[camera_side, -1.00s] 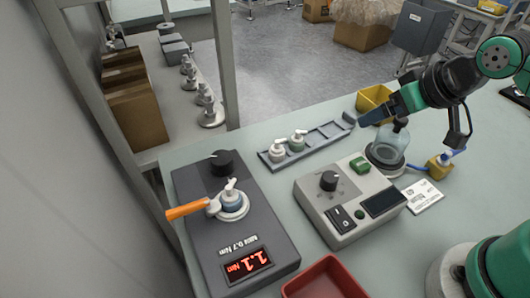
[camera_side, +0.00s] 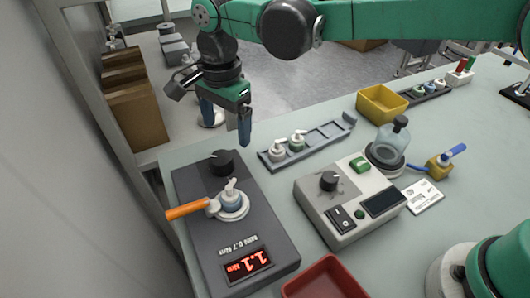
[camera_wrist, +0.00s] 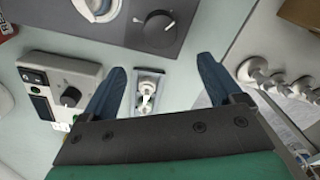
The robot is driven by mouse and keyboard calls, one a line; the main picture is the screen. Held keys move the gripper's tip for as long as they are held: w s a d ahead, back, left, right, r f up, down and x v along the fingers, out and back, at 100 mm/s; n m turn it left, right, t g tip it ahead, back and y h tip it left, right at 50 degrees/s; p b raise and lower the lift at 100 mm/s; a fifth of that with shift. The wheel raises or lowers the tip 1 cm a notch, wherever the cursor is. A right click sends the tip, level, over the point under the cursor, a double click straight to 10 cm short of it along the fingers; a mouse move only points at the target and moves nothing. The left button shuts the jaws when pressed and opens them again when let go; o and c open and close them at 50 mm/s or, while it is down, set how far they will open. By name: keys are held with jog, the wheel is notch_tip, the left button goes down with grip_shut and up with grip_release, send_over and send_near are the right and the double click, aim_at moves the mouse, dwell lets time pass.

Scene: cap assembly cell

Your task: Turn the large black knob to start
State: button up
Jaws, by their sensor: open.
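The large black knob (camera_side: 221,163) stands at the far end of a dark grey torque tester (camera_side: 262,212). It also shows at the top of the wrist view (camera_wrist: 158,28), with a white pointer mark. My gripper (camera_side: 226,118) is open and empty, fingers pointing down, above and behind the knob in the side view. In the wrist view the knob lies ahead of my fingertips (camera_wrist: 161,66), between their lines and apart from them. A smaller black knob (camera_side: 329,181) sits on a light grey control box (camera_side: 349,207).
A grey rack (camera_side: 312,142) with caps lies close behind. A red tray (camera_side: 326,279) is in front, a yellow bin (camera_side: 381,103) at back right.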

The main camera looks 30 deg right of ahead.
aim_at(221, 157)
jog(key=shift+a+f+m, duration=0.4)
jog(key=shift+a+f, duration=0.3)
jog(key=shift+a, duration=0.15)
jog(key=shift+f, duration=2.75)
jog(key=shift+c, duration=0.2)
jog(key=c, duration=1.2)
jog(key=shift+c, duration=0.2)
